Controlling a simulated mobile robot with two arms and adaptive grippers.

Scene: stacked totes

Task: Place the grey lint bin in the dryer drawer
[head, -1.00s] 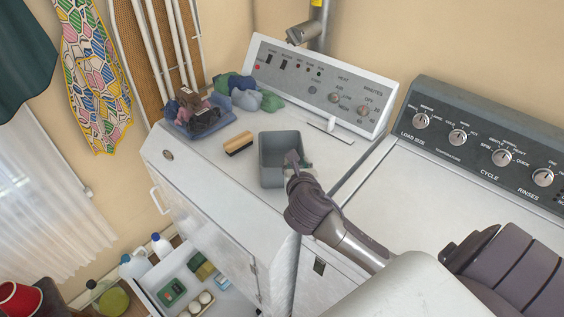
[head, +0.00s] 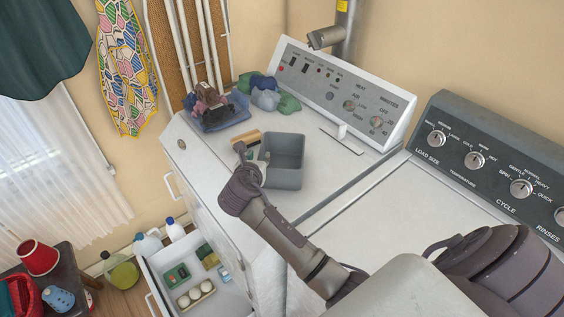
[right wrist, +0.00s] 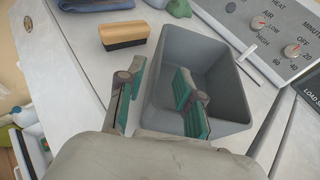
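The grey lint bin (head: 288,178) stands upright on the white dryer top (head: 213,158), open side up. In the right wrist view the bin (right wrist: 225,73) fills the middle right. My right gripper (head: 252,158) is at the bin's left wall. In the right wrist view its green-padded fingers (right wrist: 157,98) are apart, one outside the bin and one inside, with the wall between them and gaps visible. The dryer drawer (head: 150,274) is pulled out low at the front left, holding a green box, sponges and a tray of pale round items. My left gripper is not in view.
A wooden brush (right wrist: 127,34) lies just left of the bin. The control panel (head: 345,95) rises behind. Bottles (head: 148,245) stand beside the drawer. A washer (head: 415,215) is at right.

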